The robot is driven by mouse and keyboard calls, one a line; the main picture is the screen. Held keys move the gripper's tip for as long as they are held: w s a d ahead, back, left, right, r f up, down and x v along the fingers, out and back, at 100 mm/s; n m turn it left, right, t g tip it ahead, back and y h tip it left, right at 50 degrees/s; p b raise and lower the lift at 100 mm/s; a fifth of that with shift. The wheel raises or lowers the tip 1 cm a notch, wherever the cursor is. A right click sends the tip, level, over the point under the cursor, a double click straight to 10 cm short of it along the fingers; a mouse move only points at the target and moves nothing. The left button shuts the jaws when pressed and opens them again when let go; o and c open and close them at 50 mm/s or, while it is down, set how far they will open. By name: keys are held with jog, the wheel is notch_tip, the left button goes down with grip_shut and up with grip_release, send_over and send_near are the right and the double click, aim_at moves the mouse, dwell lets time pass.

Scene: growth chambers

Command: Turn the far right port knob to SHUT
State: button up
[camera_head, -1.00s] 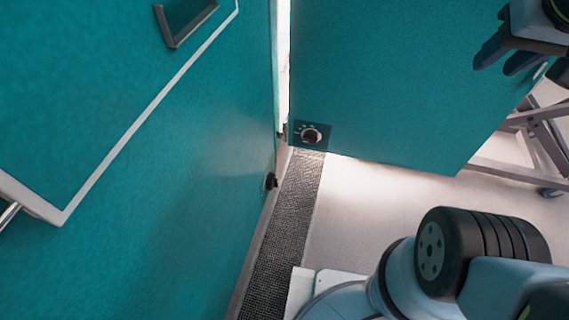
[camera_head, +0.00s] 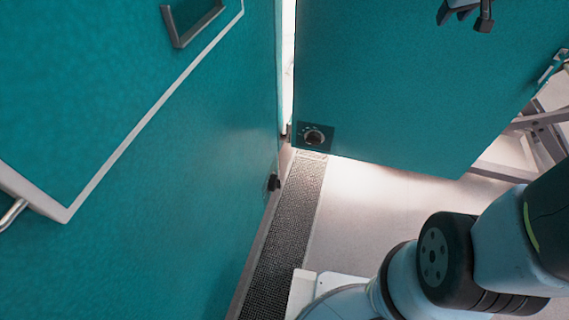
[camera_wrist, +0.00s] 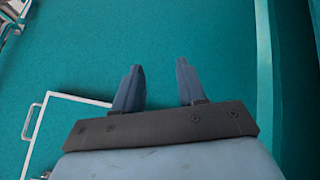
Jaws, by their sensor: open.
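A round dark knob (camera_head: 313,137) with a pale scale sits on a dark square plate at the lower left corner of the right teal panel. Its marks are too small to read. A second dark knob (camera_head: 273,182) sticks out, seen side-on, near the lower right edge of the left teal panel. My gripper (camera_head: 466,12) is at the top right, in front of the right panel, well apart from both knobs. In the wrist view my gripper (camera_wrist: 160,85) is open and empty, with a teal wall beyond. No knob shows there.
The left teal panel (camera_head: 200,190) and right teal panel (camera_head: 400,80) meet near a narrow bright gap. A dark grate strip (camera_head: 285,220) runs along the floor. A grey metal frame (camera_head: 520,150) stands at the right. Pale floor (camera_head: 380,200) is clear below the right panel.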

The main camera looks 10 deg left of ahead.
jog(key=w+a+f+n+y, duration=0.1)
jog(key=w+a+f+n, duration=0.15)
jog(key=w+f, duration=0.5)
jog(key=w+a+f+n+y, duration=0.1)
jog(key=w+a+f+n, duration=0.15)
jog(key=w+f, duration=0.5)
jog(key=w+a+f+n+y, duration=0.25)
jog(key=a+f, duration=0.25)
jog(key=f, duration=0.5)
jog(key=w+a+f+n+y, duration=0.1)
jog(key=w+a+f, duration=0.3)
jog(key=f, duration=0.6)
jog(key=n+g+y, duration=0.5)
jog(key=g+y, duration=0.2)
jog(key=y, duration=0.2)
send_near(276, 183)
jog(key=w+x, duration=0.1)
jog(key=x, duration=0.5)
jog(key=shift+a, duration=0.25)
jog(key=shift+f+m, duration=0.1)
jog(key=shift+m, duration=0.15)
